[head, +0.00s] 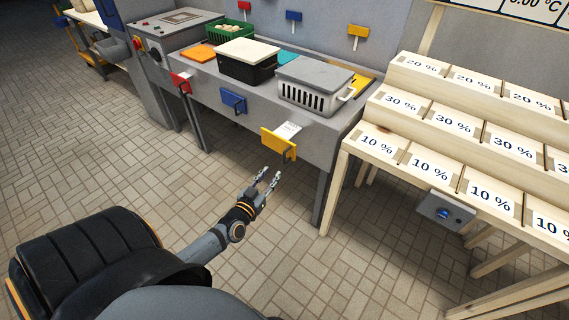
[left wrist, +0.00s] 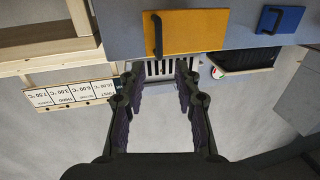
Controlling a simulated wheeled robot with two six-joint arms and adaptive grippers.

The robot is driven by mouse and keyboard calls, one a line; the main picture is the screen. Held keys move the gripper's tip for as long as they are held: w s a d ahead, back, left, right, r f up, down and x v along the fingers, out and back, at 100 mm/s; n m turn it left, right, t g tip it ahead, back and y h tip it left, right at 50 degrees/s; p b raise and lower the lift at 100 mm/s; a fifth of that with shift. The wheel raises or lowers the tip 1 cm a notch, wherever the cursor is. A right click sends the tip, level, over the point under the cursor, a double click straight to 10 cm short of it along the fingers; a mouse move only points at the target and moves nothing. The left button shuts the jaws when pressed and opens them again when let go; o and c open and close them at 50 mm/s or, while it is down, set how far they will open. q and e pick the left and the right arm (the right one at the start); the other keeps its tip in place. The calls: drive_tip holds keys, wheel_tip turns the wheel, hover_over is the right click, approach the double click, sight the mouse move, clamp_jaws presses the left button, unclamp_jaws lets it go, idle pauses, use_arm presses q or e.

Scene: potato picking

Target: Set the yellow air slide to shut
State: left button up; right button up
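The yellow air slide (head: 278,143) is a flat yellow plate with a dark handle on the front of the grey machine, below a grey-lidded white basket. It also shows in the left wrist view (left wrist: 190,32), at the top, with its dark handle at the plate's left end. My left gripper (head: 268,177) is open and empty, just below and in front of the yellow plate, apart from it. In the left wrist view my gripper (left wrist: 159,80) has its fingers spread, with nothing between them. My right gripper is not in view.
A blue slide (head: 233,100) and a red slide (head: 180,83) sit left along the same machine front. A second yellow plate (head: 357,30) is on the wall above. The wooden stepped rack (head: 392,180) with percent labels stands close on the right. The tiled floor in front is clear.

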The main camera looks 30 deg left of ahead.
sight(284, 155)
use_arm(q)
drive_tip(key=w+b, duration=0.1)
drive_tip(key=w, duration=0.6)
drive_tip(key=w+a+r+b, duration=0.1)
drive_tip(key=w, duration=0.2)
drive_tip(key=shift+w+r+b, duration=0.1)
drive_tip(key=shift+w+b, duration=0.25)
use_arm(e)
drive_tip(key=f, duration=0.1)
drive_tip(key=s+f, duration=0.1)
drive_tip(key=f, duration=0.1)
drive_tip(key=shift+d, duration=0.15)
use_arm(q)
clamp_jaws()
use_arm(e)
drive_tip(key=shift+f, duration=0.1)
